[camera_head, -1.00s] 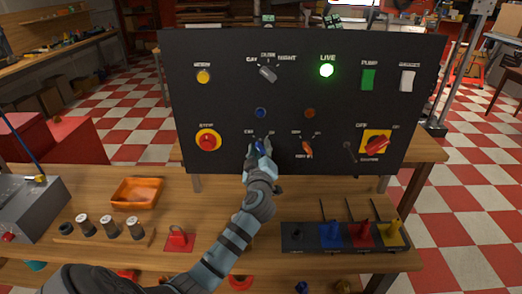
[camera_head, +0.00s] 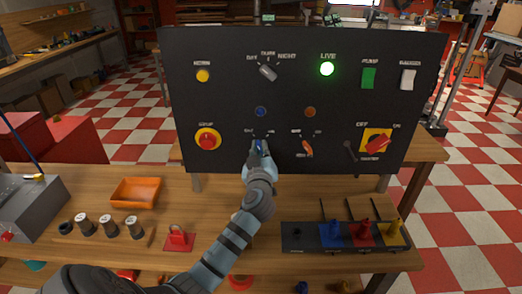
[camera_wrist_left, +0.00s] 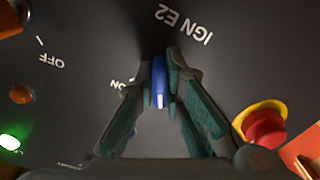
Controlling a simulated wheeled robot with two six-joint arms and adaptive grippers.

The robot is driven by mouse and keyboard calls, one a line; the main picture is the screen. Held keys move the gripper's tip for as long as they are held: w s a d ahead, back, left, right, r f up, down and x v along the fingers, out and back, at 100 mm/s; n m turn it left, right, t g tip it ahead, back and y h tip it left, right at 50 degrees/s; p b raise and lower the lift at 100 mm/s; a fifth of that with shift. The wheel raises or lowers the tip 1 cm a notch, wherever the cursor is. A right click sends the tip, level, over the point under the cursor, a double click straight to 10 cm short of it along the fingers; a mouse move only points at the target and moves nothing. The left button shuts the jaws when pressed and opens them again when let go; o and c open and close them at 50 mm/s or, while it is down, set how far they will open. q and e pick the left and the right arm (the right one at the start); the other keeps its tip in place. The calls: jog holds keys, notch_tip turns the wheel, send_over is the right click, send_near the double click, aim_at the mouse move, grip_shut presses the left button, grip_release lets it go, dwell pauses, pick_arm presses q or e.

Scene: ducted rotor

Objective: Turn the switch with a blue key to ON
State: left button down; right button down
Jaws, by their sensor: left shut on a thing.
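The blue key (camera_head: 260,146) sits in its switch low on the black panel (camera_head: 225,100), mostly hidden by my gripper in the head view. My left gripper (camera_head: 257,149) is at the panel. In the left wrist view the blue key (camera_wrist_left: 159,82) stands between the two fingers, which are shut on its sides. The label "IGN E2" shows beyond the fingertips, and "ON" shows beside the left finger in that view. The key's exact angle against the labels cannot be told. My right gripper is not in view.
An orange switch (camera_head: 307,148) is just right of the blue key, and a red stop button (camera_head: 207,139) is left. A red-and-yellow rotary switch (camera_head: 377,143) is farther right.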

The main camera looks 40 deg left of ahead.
pick_arm(q)
jog(key=m, duration=0.2)
jog(key=shift+m, duration=0.4)
jog(key=m, duration=0.3)
jog(key=shift+m, duration=0.3)
jog(key=m+p, duration=0.1)
jog(key=m, duration=0.2)
jog(key=shift+a, duration=0.1)
jog(key=shift+m+p, duration=0.5)
jog(key=shift+m, duration=1.4)
jog(key=c, duration=1.7)
grip_release()
jog(key=shift+s, duration=0.1)
